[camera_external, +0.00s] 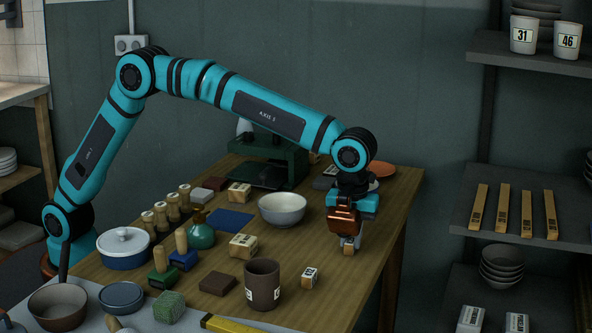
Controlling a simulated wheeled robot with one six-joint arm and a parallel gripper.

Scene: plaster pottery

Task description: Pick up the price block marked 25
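My gripper (348,238) points straight down at the right side of the wooden table, with a copper-coloured body. A small pale block (349,244) shows at its fingertips, at or just above the table top. I cannot tell whether the fingers are closed on it, and no number can be read on it. Another small wooden block with a white label (309,278) lies nearer the front, right of a brown cup. Its marking is too small to read for certain, so I cannot tell which block is marked 25.
A grey-white bowl (282,209) stands left of my gripper, and an orange dish (382,169) behind it. The brown cup (262,287), a labelled wooden block (243,246) and a dark brown block (217,284) stand nearer the front. Stamps and a lidded blue pot (124,250) crowd the left.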

